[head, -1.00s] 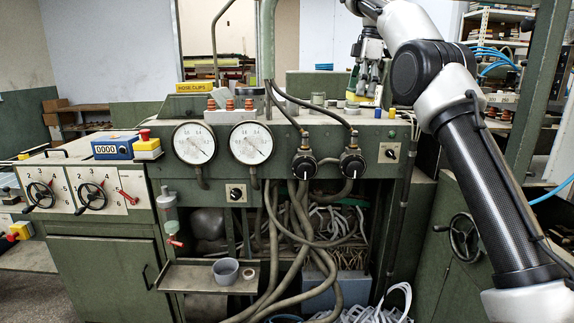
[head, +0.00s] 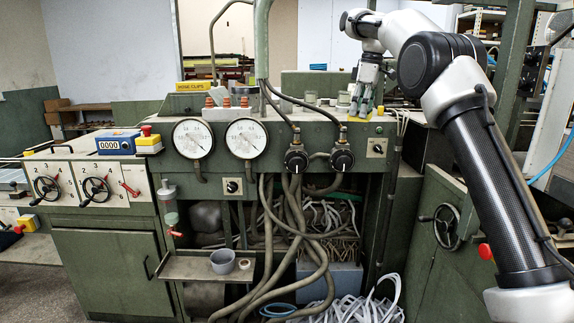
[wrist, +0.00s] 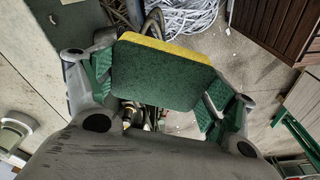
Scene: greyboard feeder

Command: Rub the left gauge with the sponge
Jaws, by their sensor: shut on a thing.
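The left gauge (head: 193,138) is a round white dial on the green machine's front panel, in the head view. My gripper (head: 363,102) is above the right part of the machine top, well to the right of the left gauge and apart from it. It is shut on the sponge (wrist: 163,75), which is green on one face with a yellow layer along its far edge in the wrist view. In the head view a little of the sponge's yellow (head: 358,118) shows below the fingers. The left gauge cannot be made out in the wrist view.
A similar right gauge (head: 246,138) sits close beside the left one. Insulators (head: 226,102) and a yellow hose clips sign (head: 196,86) stand above them. Two black knobs (head: 342,160) with cables lie between the gauges and my gripper. Hoses hang below.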

